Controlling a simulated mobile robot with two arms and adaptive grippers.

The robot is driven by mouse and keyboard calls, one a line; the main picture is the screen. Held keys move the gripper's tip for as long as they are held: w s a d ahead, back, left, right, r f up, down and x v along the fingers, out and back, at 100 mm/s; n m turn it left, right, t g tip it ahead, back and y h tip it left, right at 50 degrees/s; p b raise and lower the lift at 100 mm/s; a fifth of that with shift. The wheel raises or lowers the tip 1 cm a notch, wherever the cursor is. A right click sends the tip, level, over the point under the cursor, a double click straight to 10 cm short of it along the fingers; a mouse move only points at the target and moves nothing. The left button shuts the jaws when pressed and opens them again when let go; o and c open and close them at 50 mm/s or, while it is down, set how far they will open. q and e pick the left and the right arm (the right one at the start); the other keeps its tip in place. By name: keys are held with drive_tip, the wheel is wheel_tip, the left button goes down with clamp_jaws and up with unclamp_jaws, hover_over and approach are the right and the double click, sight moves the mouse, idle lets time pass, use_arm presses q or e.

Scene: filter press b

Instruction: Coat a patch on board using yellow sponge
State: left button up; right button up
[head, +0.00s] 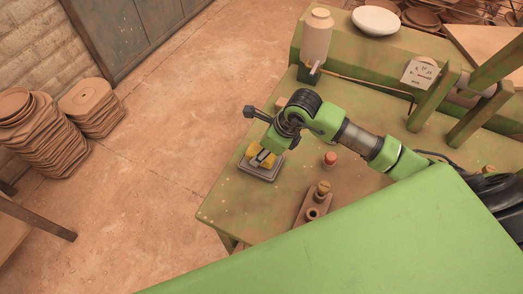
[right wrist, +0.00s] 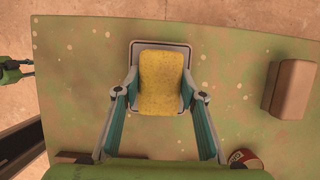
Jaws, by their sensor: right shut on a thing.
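The yellow sponge (head: 262,152) is at the left end of the green table, over a shallow grey-rimmed tray (head: 260,173). In the right wrist view the sponge (right wrist: 160,82) lies between my fingers, with the tray's rim (right wrist: 160,43) showing around its far end. My right gripper (right wrist: 168,95) is shut on the sponge, one finger at each side. The right arm reaches in from the right in the head view. I cannot tell whether the sponge touches the tray floor. I cannot clearly pick out the board.
The green table (head: 225,200) has bare room around the tray. A red-topped jar (head: 330,158) and a brown holder (head: 310,213) stand near the arm. A tan bottle (head: 317,35) and a white bowl (head: 376,20) stand behind. A brown block (right wrist: 290,88) lies right of the tray.

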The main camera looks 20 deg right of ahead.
drive_tip(key=shift+s+f+b, duration=0.1)
drive_tip(key=shift+f+b, duration=0.5)
idle(1.6)
drive_tip(key=shift+r+p, duration=2.15)
drive_tip(key=shift+r, duration=1.45)
